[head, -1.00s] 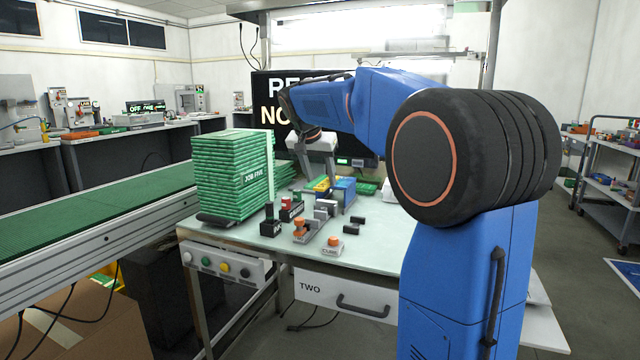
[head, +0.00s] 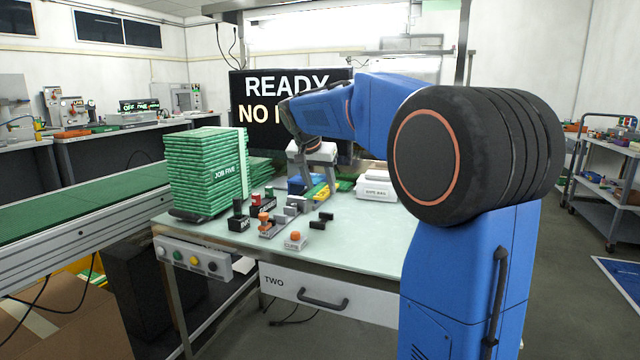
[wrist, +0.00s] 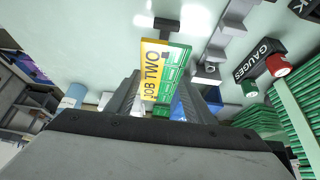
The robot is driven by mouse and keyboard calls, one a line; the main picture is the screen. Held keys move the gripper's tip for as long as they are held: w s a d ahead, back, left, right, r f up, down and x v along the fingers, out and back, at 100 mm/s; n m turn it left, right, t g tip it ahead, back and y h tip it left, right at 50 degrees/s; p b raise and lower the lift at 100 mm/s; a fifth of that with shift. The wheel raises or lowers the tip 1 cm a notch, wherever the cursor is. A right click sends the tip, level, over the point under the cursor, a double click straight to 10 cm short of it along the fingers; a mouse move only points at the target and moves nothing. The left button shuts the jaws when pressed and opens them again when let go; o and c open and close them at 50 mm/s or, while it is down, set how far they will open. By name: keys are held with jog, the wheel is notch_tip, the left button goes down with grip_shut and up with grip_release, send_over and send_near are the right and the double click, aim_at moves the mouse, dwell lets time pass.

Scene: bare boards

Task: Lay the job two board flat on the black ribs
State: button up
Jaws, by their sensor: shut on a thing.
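The job two board (wrist: 152,72), yellow and green with "JOB TWO" on its yellow part, is in the wrist view between the two fingers of my gripper (wrist: 160,98). My gripper is shut on it and holds it over the pale tabletop. In the head view my gripper (head: 316,178) is over the back of the table, and I cannot clearly tell the board from the coloured things there. Two short black bars (head: 321,220) lie on the table in front of the gripper and may be the black ribs. A black bar (wrist: 167,23) also shows beyond the board in the wrist view.
A tall stack of green boards (head: 205,170) marked "JOB FIVE" stands at the table's left. Grey blocks with an orange knob (head: 265,220) and an orange-topped block (head: 295,239) stand forward. A white box (head: 376,187) is right of the gripper. The tabletop's right front is clear.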

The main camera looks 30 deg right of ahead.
jog(key=shift+f, duration=3.85)
jog(key=shift+f, duration=0.35)
jog(key=o, duration=1.2)
jog(key=shift+c, duration=0.2)
jog(key=v, duration=1.7)
jog(key=shift+r, duration=0.2)
jog(key=shift+s+a, duration=0.1)
jog(key=v, duration=1.7)
jog(key=shift+r, duration=0.2)
jog(key=shift+s+f, duration=0.1)
jog(key=shift+s, duration=0.05)
